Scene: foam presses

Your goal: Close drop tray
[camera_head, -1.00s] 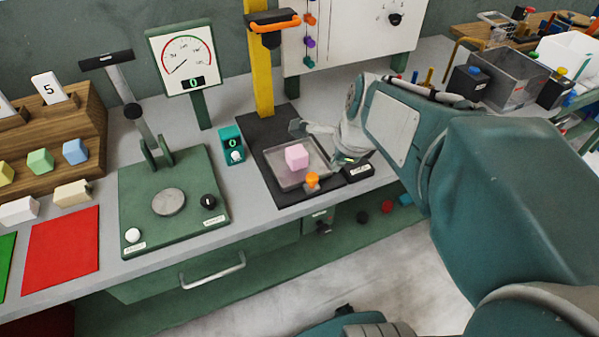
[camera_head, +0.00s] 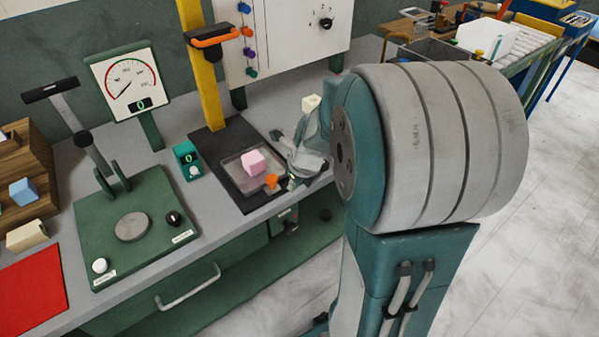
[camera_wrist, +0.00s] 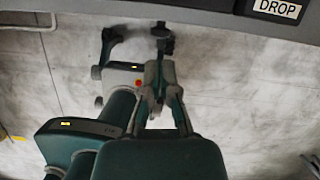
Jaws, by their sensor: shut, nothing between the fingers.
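A shallow clear tray (camera_head: 238,180) sits on a black base plate (camera_head: 209,145) at the bench's front edge in the head view. A pink cube (camera_head: 253,162) rests in it. An orange knob (camera_head: 271,181) stands at its front right corner. My gripper (camera_head: 291,176) is close to the right of the tray and knob, partly covering the base's right end. Whether it touches the tray cannot be told. In the wrist view my gripper (camera_wrist: 152,92) is shut and empty, with floor behind it. A "DROP" label (camera_wrist: 277,8) shows at the upper right on a dark edge.
A teal counter box (camera_head: 188,161) and a green press (camera_head: 140,225) stand left. Below is a drawer handle (camera_head: 188,287). A white panel (camera_head: 295,30) is behind. Floor lies in front.

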